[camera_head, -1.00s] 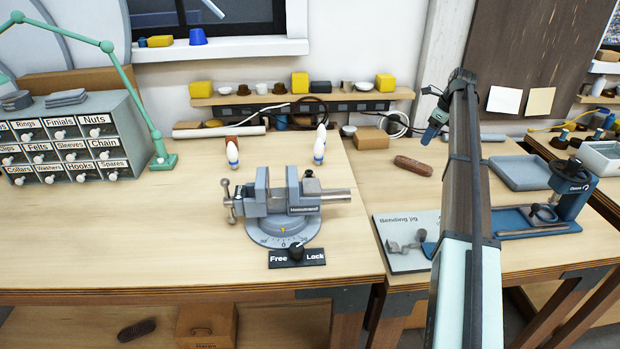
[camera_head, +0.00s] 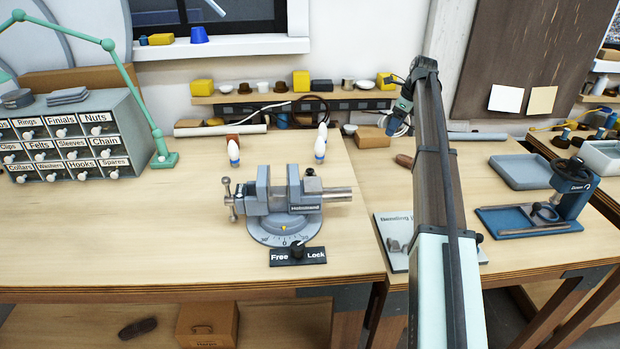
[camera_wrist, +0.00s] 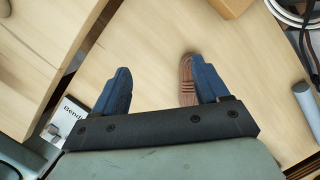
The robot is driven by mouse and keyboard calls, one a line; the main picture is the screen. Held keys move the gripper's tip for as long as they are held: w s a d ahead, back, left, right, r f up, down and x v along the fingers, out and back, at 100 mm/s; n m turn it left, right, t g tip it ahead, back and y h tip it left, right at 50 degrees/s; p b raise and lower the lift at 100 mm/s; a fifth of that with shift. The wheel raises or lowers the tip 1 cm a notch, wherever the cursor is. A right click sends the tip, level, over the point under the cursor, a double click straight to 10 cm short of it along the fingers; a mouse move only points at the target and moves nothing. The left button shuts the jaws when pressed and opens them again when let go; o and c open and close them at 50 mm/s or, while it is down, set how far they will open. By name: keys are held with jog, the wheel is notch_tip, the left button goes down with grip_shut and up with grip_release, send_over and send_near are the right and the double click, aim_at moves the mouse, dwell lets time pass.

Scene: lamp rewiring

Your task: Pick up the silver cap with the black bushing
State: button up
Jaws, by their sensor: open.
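I cannot make out for sure a silver cap with a black bushing. A small pale grey cap (camera_head: 347,84) stands on the wall shelf towards its right end, and whether it has a bushing is too small to tell. My gripper (camera_head: 397,124) is in the air over the right bench, in front of the shelf's right end. In the wrist view my gripper (camera_wrist: 160,82) has its two blue fingers wide apart with nothing held between them. A brown ribbed object (camera_wrist: 187,80) lies on the bench below, partly hidden by the right finger.
The wall shelf (camera_head: 215,100) also holds yellow blocks, brown caps and white caps. The grey vise (camera_head: 290,195) stands on the left bench. The bending jig (camera_head: 390,225) lies on the right bench.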

jog(key=s+a+r+n, duration=0.1)
jog(key=s+a+r, duration=0.1)
jog(key=a, duration=0.7)
jog(key=s+a+r+n, duration=0.1)
jog(key=s+a+r, duration=0.1)
jog(key=a, duration=0.7)
jog(key=y, duration=0.2)
send_near(309, 170)
jog(key=x, duration=0.4)
jog(key=shift+w+a+f, duration=0.2)
jog(key=shift+a, duration=0.25)
jog(key=shift+d+x, duration=0.2)
jog(key=shift+x, duration=1.15)
jog(key=shift+d+x, duration=0.15)
jog(key=shift+x, duration=1.15)
jog(key=shift+f, duration=0.15)
jog(key=c, duration=1.2)
